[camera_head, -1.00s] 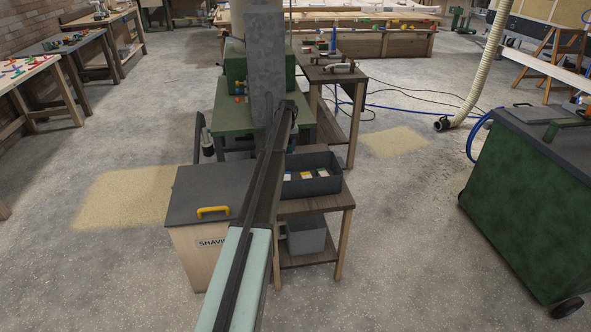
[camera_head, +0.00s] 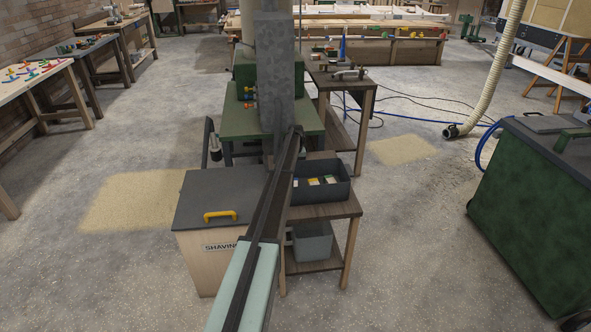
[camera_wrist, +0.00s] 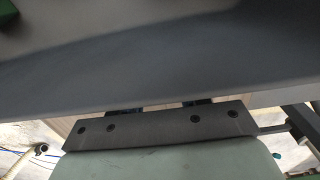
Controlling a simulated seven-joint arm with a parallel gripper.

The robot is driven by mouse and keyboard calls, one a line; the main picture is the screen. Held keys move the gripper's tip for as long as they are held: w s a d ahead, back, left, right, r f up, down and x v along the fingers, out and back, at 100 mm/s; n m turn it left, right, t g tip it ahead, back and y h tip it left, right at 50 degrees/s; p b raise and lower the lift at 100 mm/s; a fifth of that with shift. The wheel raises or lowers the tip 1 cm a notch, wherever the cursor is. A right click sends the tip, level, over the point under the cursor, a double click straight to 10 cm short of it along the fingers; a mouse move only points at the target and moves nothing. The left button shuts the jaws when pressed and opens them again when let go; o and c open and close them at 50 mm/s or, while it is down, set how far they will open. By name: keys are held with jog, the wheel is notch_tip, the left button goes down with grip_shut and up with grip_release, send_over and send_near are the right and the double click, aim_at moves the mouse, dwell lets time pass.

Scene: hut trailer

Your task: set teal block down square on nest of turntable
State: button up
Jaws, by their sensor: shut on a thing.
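In the wrist view my gripper (camera_wrist: 162,107) shows as a dark bolted plate with two short dark finger parts beyond it. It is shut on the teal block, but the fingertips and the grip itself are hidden. A broad blue-grey surface fills the upper wrist view, close up and partly in shade. I cannot tell whether it is a face of the block. In the head view my arm reaches up the middle and hides the gripper and the block. I cannot make out the turntable or its nest in either view.
A green machine table (camera_head: 236,124) stands beyond my arm. A dark bin (camera_head: 325,192) with small items sits on a wooden stand (camera_head: 340,210) right of the arm. A lidded shavings box (camera_head: 202,190) stands at left. A green wheeled cabinet (camera_head: 535,220) is far right.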

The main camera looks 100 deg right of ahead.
jog(key=shift+f, duration=0.15)
jog(key=o, duration=1)
jog(key=shift+o, duration=0.2)
notch_tip(320, 180, up, 11)
jog(key=shift+o, duration=0.5)
jog(key=shift+r, duration=0.65)
